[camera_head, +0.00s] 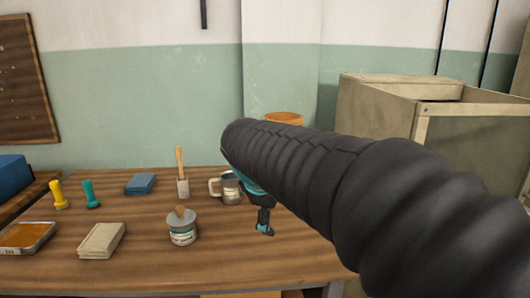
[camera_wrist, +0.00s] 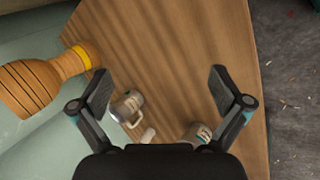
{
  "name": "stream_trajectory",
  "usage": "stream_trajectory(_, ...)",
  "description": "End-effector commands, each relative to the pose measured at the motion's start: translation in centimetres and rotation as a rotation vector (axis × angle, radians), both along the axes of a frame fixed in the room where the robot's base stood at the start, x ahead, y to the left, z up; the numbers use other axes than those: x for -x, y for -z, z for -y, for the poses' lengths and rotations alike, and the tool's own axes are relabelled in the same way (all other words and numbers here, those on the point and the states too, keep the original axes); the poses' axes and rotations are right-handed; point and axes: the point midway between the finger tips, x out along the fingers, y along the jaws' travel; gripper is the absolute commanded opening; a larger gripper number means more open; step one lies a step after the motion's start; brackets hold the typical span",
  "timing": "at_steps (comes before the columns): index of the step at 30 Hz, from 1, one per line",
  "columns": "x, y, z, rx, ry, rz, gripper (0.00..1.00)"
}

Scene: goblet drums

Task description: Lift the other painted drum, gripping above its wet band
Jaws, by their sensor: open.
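A wooden goblet drum (camera_wrist: 30,88) shows at the left of the wrist view, with dark rings on its wide body and a yellow band (camera_wrist: 82,57) around its narrow end by the table. In the head view only its orange-brown top (camera_head: 284,118) shows, behind my arm. My gripper (camera_wrist: 162,84) is open and empty above the table, to the right of the drum and apart from it. In the head view my gripper (camera_head: 264,222) is mostly hidden by my arm. I see no second large drum. I cannot tell whether the band is wet.
On the wooden table (camera_head: 130,270) stand a metal mug (camera_head: 230,188), a tin (camera_head: 183,232), an upright brush (camera_head: 182,185), folded cloth (camera_head: 102,240), a blue block (camera_head: 140,184), a tray (camera_head: 25,236), and small yellow (camera_head: 59,195) and teal (camera_head: 90,194) pieces. A crate (camera_head: 470,130) is right.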

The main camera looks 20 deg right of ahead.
Motion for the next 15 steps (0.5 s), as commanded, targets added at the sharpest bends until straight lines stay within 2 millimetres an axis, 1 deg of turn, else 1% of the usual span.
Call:
stream_trajectory(1,-2.2,-0.6,0.4,0.065,-0.051,-0.037,1.0)
stream_trajectory(3,-5.0,-1.4,1.1,0.162,-0.127,-0.09,1.0)
stream_trajectory(8,-11.4,-2.9,2.3,0.384,-0.289,-0.224,1.0)
stream_trajectory(9,-13.0,-3.2,2.5,0.438,-0.327,-0.26,1.0)
stream_trajectory(15,-20.7,-4.1,3.2,0.699,-0.49,-0.453,1.0)
